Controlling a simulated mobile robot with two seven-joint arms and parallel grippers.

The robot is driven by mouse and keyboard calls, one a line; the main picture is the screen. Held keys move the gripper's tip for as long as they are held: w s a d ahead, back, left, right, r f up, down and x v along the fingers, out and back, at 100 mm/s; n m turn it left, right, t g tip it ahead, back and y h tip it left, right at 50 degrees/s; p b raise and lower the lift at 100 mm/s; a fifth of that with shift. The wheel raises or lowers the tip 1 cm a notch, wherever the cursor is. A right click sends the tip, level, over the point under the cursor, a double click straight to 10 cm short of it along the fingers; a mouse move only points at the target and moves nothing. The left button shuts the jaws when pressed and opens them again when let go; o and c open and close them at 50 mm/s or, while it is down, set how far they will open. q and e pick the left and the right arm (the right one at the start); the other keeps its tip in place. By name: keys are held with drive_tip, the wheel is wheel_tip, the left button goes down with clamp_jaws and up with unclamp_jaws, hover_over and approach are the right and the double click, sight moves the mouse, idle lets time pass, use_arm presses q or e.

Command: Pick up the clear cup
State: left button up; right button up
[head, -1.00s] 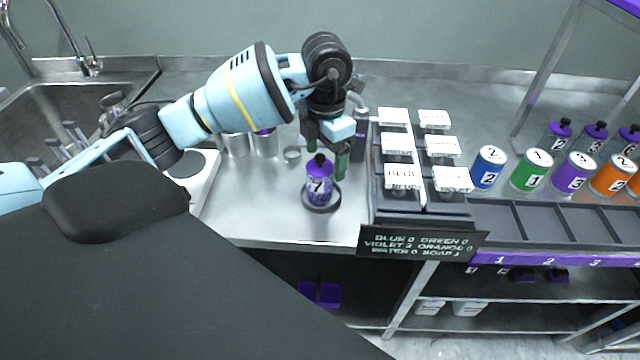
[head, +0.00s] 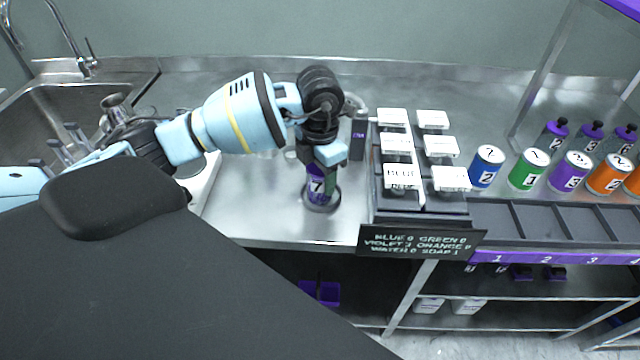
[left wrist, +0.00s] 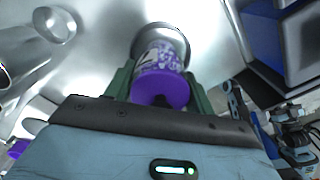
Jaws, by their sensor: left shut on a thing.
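In the head view my left arm hides most of that area. My right gripper does not show clearly.
A dispenser rack with white labels (head: 401,177) stands close to the right of the bottle, with a dark sign (head: 422,241) in front. Numbered cans (head: 527,170) and purple-capped bottles (head: 553,137) are farther right. A sink (head: 50,110) is at the left.

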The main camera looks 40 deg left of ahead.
use_arm(q)
drive_tip(key=shift+c, duration=0.8)
drive_tip(key=shift+r, duration=0.2)
wheel_tip(320, 180, up, 10)
drive_tip(key=shift+f, duration=0.15)
drive_tip(key=shift+s+d+f+m, duration=0.25)
drive_tip(key=shift+d+m, duration=0.1)
drive_tip(key=shift+m, duration=0.65)
drive_tip(key=s+d+f+m, duration=0.3)
drive_tip(key=s+d+m, duration=0.1)
drive_tip(key=m, duration=1.1)
drive_tip(key=s+d+f+m, duration=0.3)
drive_tip(key=s+m, duration=0.3)
drive_tip(key=m, duration=0.8)
drive_tip(key=shift+d+f+m, duration=0.3)
drive_tip(key=shift+d+m, duration=0.05)
drive_tip(key=shift+m, duration=0.05)
drive_tip(key=shift+s, duration=0.15)
